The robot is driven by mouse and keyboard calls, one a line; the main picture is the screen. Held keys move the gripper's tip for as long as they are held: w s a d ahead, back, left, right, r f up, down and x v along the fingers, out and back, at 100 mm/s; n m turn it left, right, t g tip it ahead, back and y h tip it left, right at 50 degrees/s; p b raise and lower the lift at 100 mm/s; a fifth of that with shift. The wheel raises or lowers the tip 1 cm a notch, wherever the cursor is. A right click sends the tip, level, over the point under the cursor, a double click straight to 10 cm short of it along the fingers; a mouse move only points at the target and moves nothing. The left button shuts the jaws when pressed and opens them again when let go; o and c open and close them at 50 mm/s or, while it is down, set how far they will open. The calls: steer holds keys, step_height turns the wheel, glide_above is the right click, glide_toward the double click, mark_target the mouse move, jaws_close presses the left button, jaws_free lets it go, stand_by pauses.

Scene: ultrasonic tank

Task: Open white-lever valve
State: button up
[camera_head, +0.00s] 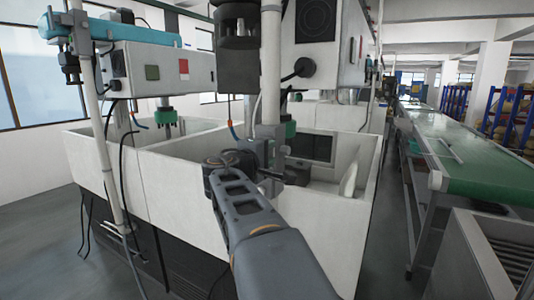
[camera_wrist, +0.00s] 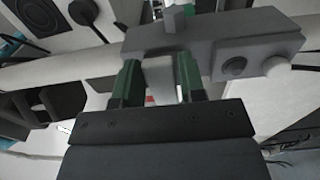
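In the wrist view, a pale grey-white lever (camera_wrist: 161,80) stands between the two green fingers of my gripper (camera_wrist: 158,68). A grey valve body (camera_wrist: 215,45) with round bolt heads lies just beyond the fingertips, across a white pipe (camera_wrist: 60,70). In the head view, my gripper (camera_head: 240,163) is at the vertical pipe above the tank's front wall. The grey valve (camera_head: 292,173) shows there in part; the lever is hidden behind my gripper.
The white tank (camera_head: 190,215) stands below my arm, with a vertical pipe (camera_head: 271,70) and a control box (camera_head: 330,40) over it. Another pipe (camera_head: 88,110) and hanging cables are at the left. A green conveyor (camera_head: 470,165) runs along the right, past an open aisle.

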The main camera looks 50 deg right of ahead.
steer(key=c, duration=0.5)
steer(key=shift+c, duration=0.2)
steer(key=shift+r, duration=0.1)
steer(key=r+n+p, duration=0.1)
steer(key=n, duration=0.2)
steer(key=r+n+p, duration=0.1)
steer(key=n, duration=0.1)
steer(key=w+n+p, duration=0.1)
steer(key=n, duration=0.2)
steer(key=shift+a+r+n+p, duration=0.1)
steer(key=shift+r+n+p, duration=0.2)
steer(key=shift+r+p, duration=0.1)
steer(key=n+p, duration=0.1)
steer(key=w+n+p, duration=0.1)
steer(key=n, duration=0.1)
steer(key=r+n+p, duration=0.1)
steer(key=n, duration=0.1)
steer(key=shift+w+a+p, duration=0.2)
steer(key=shift+w+p, duration=0.05)
steer(key=shift+p, duration=0.05)
steer(key=n+p, duration=0.1)
steer(key=w+n+p, duration=0.1)
steer(key=n, duration=0.1)
steer(key=shift+a, duration=0.1)
steer(key=shift+w+n+p, duration=0.15)
steer(key=shift+n+p, duration=0.3)
steer(key=shift+n, duration=0.25)
